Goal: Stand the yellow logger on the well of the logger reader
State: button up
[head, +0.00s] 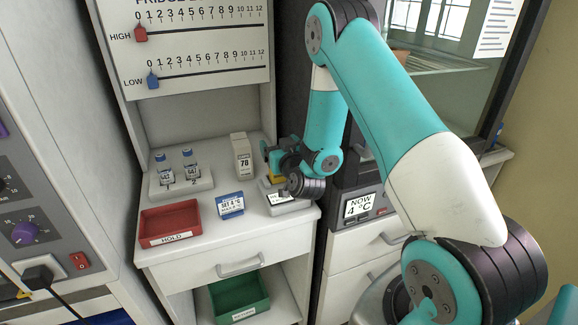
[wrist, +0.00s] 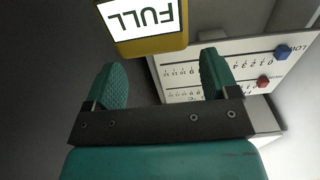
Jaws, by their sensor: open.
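The yellow logger (head: 275,179) shows only as a small yellow patch in the head view, at the logger reader. My wrist hides much of it. In the wrist view the logger (wrist: 152,46) is close, its white screen reading FULL upside down. The logger reader (head: 291,207) is a low grey block with a white label at the right front of the bench, partly covered by my wrist. My gripper (head: 273,152) is beside the logger, and in the wrist view its teal fingers (wrist: 163,72) are apart with nothing held between them. Whether the logger is seated in the well is hidden.
On the bench are a red HOLD tray (head: 170,222), a blue-and-white SET card (head: 231,205), a rack (head: 181,188) with two vials, and a grey box marked 70 (head: 242,156). A scale board (head: 200,45) stands behind. A green bin (head: 240,298) sits below.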

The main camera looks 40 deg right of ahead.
jog(key=b+v, duration=0.2)
jog(key=v, duration=0.7)
jog(key=s+a+r+n+g+y, duration=0.15)
jog(key=a+g+y, duration=0.3)
jog(key=a, duration=0.45)
jog(key=s+a+r+n+g+y, duration=0.1)
jog(key=a+r+n+g+y, duration=0.2)
jog(key=a+y, duration=0.35)
jog(key=s+a+r+n+g, duration=0.2)
jog(key=s+g, duration=0.1)
jog(key=s, duration=0.4)
jog(key=s+a+r+n+g+h, duration=0.1)
jog(key=s+a+r+g, duration=0.1)
jog(key=s, duration=0.5)
jog(key=s+a+r+n+g, duration=0.2)
jog(key=s+g, duration=0.3)
jog(key=s, duration=0.3)
jog(key=shift+a+n+h, duration=0.35)
jog(key=shift+a+h, duration=0.05)
jog(key=shift+a, duration=0.35)
